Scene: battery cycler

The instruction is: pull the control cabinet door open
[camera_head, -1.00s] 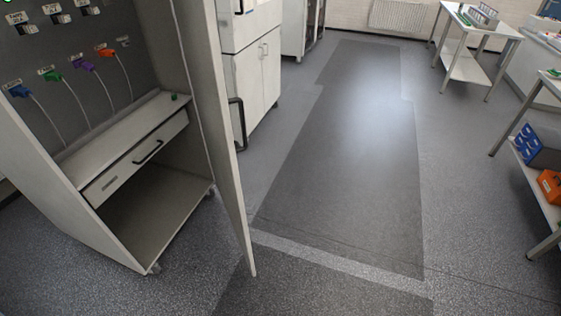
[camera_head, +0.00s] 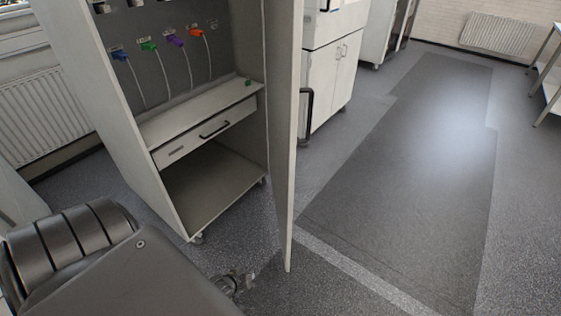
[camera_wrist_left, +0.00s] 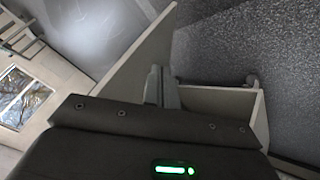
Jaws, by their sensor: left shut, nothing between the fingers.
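The control cabinet (camera_head: 150,190) stands open at the left of the head view. Its grey door (camera_head: 285,150) is swung well out towards me and seen nearly edge-on. A black bar handle (camera_head: 307,112) sits on the door's outer face. My left arm crosses the bottom left of the head view, hiding most of its gripper. In the left wrist view, my left gripper (camera_wrist_left: 160,87) is shut and empty, its fingers in front of the door panel (camera_wrist_left: 125,65). I cannot tell whether they touch it. My right gripper is in neither view.
Inside the cabinet are a drawer (camera_head: 208,133) and several coloured plugs on cables. A white cupboard (camera_head: 330,85) stands behind the door. A radiator (camera_head: 45,120) is at the left. The floor (camera_head: 410,190) to the right is clear.

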